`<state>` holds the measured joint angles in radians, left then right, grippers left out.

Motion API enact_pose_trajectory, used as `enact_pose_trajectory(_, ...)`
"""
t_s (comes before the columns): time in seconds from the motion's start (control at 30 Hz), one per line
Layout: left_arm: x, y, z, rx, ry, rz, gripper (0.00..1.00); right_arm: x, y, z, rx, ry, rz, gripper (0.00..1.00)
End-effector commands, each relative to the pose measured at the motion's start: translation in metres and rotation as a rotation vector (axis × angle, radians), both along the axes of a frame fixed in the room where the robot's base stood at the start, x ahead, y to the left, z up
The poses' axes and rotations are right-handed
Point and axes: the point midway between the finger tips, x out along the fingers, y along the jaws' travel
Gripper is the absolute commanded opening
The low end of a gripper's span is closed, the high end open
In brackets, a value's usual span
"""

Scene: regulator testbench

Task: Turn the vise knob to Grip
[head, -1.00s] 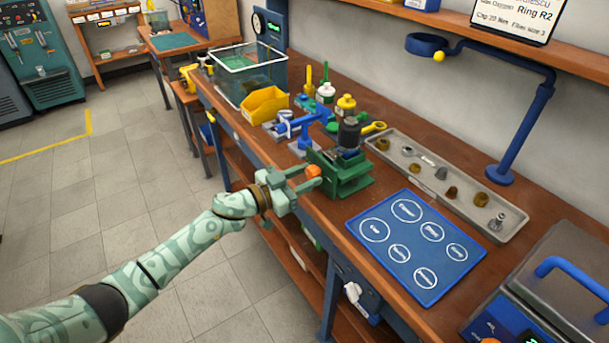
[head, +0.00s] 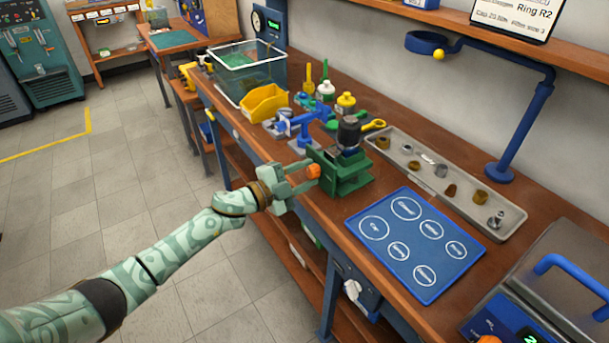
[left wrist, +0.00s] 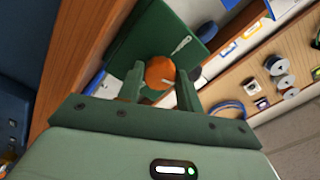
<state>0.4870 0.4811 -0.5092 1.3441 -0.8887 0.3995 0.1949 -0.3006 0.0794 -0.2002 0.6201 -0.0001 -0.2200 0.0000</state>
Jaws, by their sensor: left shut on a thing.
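The green vise (head: 345,172) stands at the front edge of the wooden bench and holds a dark cylindrical part (head: 349,132). Its orange knob (head: 313,171) faces the aisle. My left gripper (head: 304,176) is shut on the knob, with one finger on each side of it. In the left wrist view the round orange knob (left wrist: 160,73) sits between the fingertips. A pale mark (left wrist: 181,46) shows on the vise face beside it. I cannot read any label there. My right gripper is not in view.
A blue mat (head: 413,247) with white circles lies right of the vise. Behind it is a grey tray (head: 408,153) with several small fittings. A yellow bin (head: 265,103), bottles and a blue stand (head: 303,125) are close beyond the vise. The aisle floor is clear.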

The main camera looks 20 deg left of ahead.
Motion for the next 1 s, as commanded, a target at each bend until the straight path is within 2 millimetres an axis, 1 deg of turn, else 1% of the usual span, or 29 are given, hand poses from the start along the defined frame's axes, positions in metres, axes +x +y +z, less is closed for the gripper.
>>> enact_pose_trajectory(0.03, 0.0, 0.0, -0.002, 0.035, -0.025, 0.0, 0.13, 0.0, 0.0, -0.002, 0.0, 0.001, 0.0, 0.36)
enact_pose_trajectory(0.47, 0.0, 0.0, -0.004, 0.36, -0.275, -0.001, 0.13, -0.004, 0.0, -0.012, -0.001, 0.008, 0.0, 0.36)
enact_pose_trajectory(1.0, 0.0, 0.0, -0.004, 0.763, -0.59, -0.003, 0.13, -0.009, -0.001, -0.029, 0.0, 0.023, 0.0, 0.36)
